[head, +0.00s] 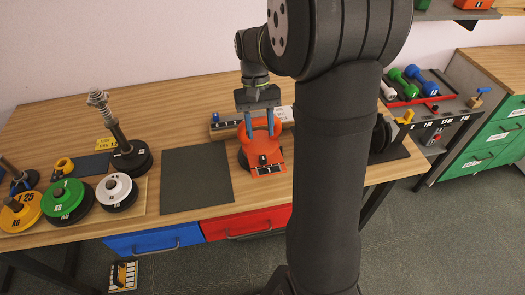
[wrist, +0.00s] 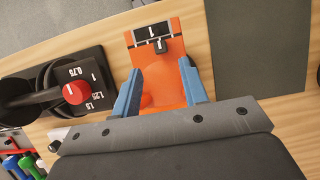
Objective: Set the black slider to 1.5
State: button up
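An orange device (head: 258,128) with a loop-like handle stands on the wooden table beside the dark mat. A small black slider (head: 263,160) sits on its front plate; in the wrist view the slider (wrist: 161,46) is beside a black and white scale strip. A "1" is readable on the strip; the other marks are too small to read. My gripper (head: 260,135) points down at the orange device. In the wrist view its two blue fingers (wrist: 160,78) are spread apart over the orange body, with the slider beyond their tips. I see nothing clamped between them.
A dark mat (head: 196,180) lies left of the device. A black stand with a red knob (wrist: 74,93) and marks from 0.75 to 1.5 is close by. Weight plates and a spring post (head: 115,130) stand at left. Dumbbells (head: 413,75) lie at right.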

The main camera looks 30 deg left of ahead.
aim_at(263, 157)
jog(key=x, duration=0.7)
jog(key=shift+f, duration=0.25)
jog(key=shift+d, duration=0.1)
grip_shut()
